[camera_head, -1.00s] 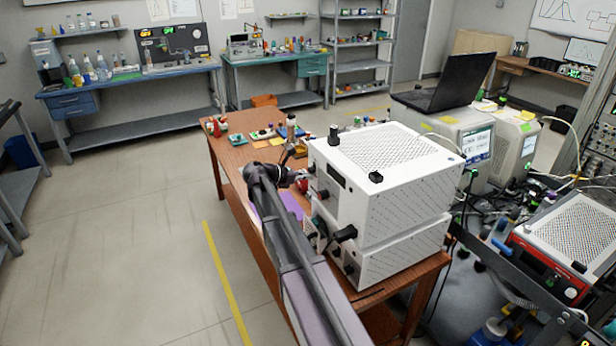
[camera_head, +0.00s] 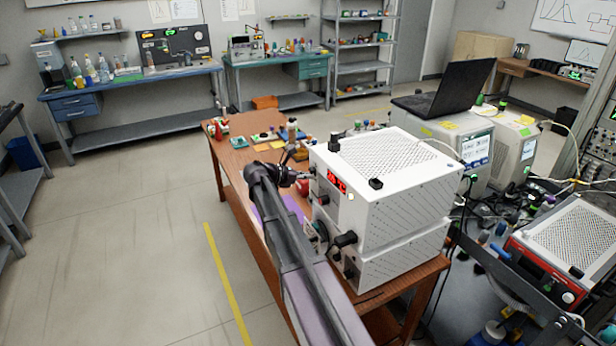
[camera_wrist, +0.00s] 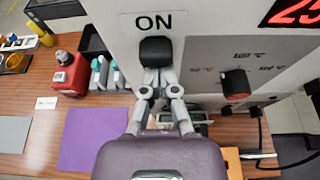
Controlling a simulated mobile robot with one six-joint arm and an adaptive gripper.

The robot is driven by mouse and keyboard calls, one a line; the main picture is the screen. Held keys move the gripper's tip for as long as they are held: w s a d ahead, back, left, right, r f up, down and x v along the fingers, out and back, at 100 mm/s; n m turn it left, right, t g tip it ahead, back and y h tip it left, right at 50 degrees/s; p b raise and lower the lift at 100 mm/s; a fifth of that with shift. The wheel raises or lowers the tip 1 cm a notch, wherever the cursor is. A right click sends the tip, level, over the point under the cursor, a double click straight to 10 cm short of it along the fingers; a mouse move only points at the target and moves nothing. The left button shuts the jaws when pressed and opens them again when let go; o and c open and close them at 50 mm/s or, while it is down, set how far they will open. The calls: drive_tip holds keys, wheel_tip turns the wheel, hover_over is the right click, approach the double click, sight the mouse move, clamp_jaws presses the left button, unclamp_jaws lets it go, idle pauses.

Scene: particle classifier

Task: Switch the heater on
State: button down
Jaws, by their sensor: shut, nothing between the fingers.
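The heater is the upper white box (camera_head: 395,195) on the wooden table, with a perforated top. Its front display (camera_head: 337,180) is lit with red characters. The wrist view shows part of the lit display (camera_wrist: 292,12) at the upper right. A black switch (camera_wrist: 156,50) sits on the front panel right under the label "ON" (camera_wrist: 154,22). My gripper (camera_wrist: 160,78) is shut and empty, its fingertips at the lower edge of the switch; I cannot tell if they touch it. A black knob with a red base (camera_wrist: 236,84) is to the right.
A second white box (camera_head: 405,255) stands under the heater. A red bottle (camera_wrist: 68,74), a purple sheet (camera_wrist: 95,140) and a black tray (camera_wrist: 92,42) lie left of my gripper. A laptop (camera_head: 450,85) stands behind on another device.

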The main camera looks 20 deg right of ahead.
sight(315, 185)
drive_tip(key=shift+f+b, duration=1.85)
drive_tip(key=shift+f, duration=0.1)
drive_tip(key=p+v, duration=0.3)
drive_tip(key=v, duration=0.7)
drive_tip(key=s+a+f+m+y, duration=0.4)
drive_tip(key=s+m, duration=0.2)
drive_tip(key=s, duration=0.2)
drive_tip(key=s+a+f+m+y, duration=0.4)
drive_tip(key=s+m+y, duration=0.1)
drive_tip(key=s, duration=0.4)
drive_tip(key=s+a+f+m+y, duration=0.4)
drive_tip(key=s+a+m+y, duration=0.1)
drive_tip(key=s+m, duration=0.2)
drive_tip(key=shift+s+f, duration=0.2)
drive_tip(key=shift+s, duration=0.5)
